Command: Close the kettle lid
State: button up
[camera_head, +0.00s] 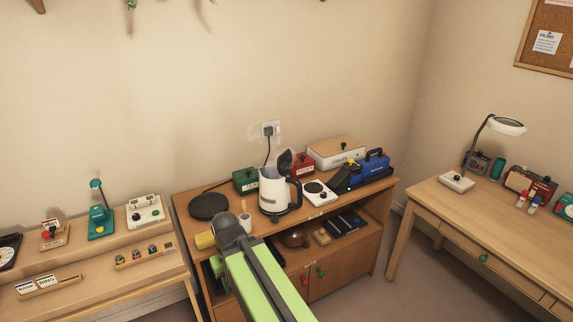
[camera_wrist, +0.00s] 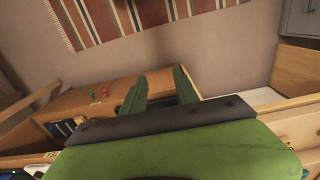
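The kettle (camera_head: 273,190) is white with a black base and a black handle on its right side. It stands upright on the wooden cabinet. Its dark lid (camera_head: 285,161) is tipped up and open, with faint steam near it. My green arm reaches up from the bottom of the head view, left of and nearer than the kettle; the gripper fingers cannot be made out there. In the wrist view my gripper (camera_wrist: 160,74) has two dark green fingers spread apart with nothing between them. The kettle is not in the wrist view.
On the cabinet top (camera_head: 225,187), a black round plate (camera_head: 208,206) lies left of the kettle. Green (camera_head: 246,180) and red (camera_head: 302,164) boxes stand behind it, and a white hotplate (camera_head: 319,192) is to its right. A cord runs to the wall socket (camera_head: 270,129). Desks flank the cabinet.

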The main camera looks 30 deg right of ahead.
aim_at(282, 159)
jog(key=u, duration=2.2)
jog(key=k, duration=0.95)
jog(key=z, duration=1.4)
jog(key=i, duration=0.95)
jog(key=z, duration=0.05)
